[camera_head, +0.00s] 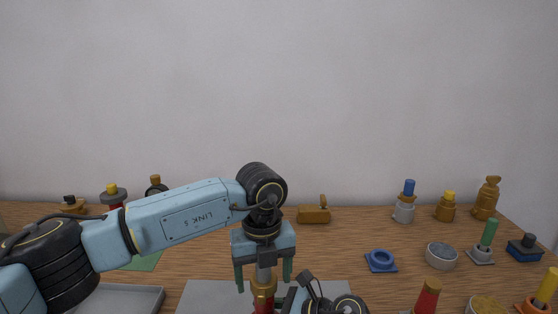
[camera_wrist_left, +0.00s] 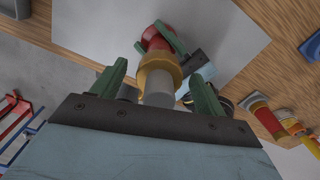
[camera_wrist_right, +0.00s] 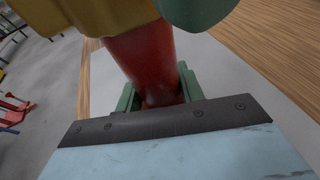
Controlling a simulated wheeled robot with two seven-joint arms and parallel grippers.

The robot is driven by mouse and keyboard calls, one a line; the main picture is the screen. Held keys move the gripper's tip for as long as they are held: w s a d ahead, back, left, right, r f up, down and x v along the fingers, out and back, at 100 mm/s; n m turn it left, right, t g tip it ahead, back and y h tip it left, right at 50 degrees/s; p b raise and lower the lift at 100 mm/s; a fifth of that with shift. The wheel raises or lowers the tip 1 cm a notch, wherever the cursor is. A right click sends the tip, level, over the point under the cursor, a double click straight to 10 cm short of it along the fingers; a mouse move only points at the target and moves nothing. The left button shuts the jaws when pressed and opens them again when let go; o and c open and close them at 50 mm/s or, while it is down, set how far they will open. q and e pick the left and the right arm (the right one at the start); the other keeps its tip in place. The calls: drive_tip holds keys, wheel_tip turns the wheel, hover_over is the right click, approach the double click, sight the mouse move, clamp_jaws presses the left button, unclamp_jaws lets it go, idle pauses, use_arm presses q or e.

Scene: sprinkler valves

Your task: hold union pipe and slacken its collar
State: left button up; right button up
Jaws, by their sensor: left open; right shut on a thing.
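The union pipe stands upright at the bottom middle of the head view, with a grey upper pipe, a brass collar (camera_head: 264,288) and a red lower body (camera_head: 263,307). My left gripper (camera_head: 264,281) points down over it, open, with one finger on each side of the pipe at about collar height. In the left wrist view the collar (camera_wrist_left: 160,68) and grey pipe end (camera_wrist_left: 160,90) lie between the open fingers, with gaps. My right gripper (camera_wrist_right: 160,100) is shut on the red body (camera_wrist_right: 148,65), below the collar. The lower end of the pipe is hidden.
A grey mat (camera_head: 205,296) lies under the work area, with a grey tray (camera_head: 130,297) to its left. A blue ring fitting (camera_head: 380,261), a round grey dish (camera_head: 441,256) and several valves stand to the right. A brass fitting (camera_head: 313,215) sits behind.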

use_arm(q)
drive_tip(key=shift+r, duration=3.05)
use_arm(e)
drive_tip(key=o, duration=2)
drive_tip(key=shift+c, duration=0.2)
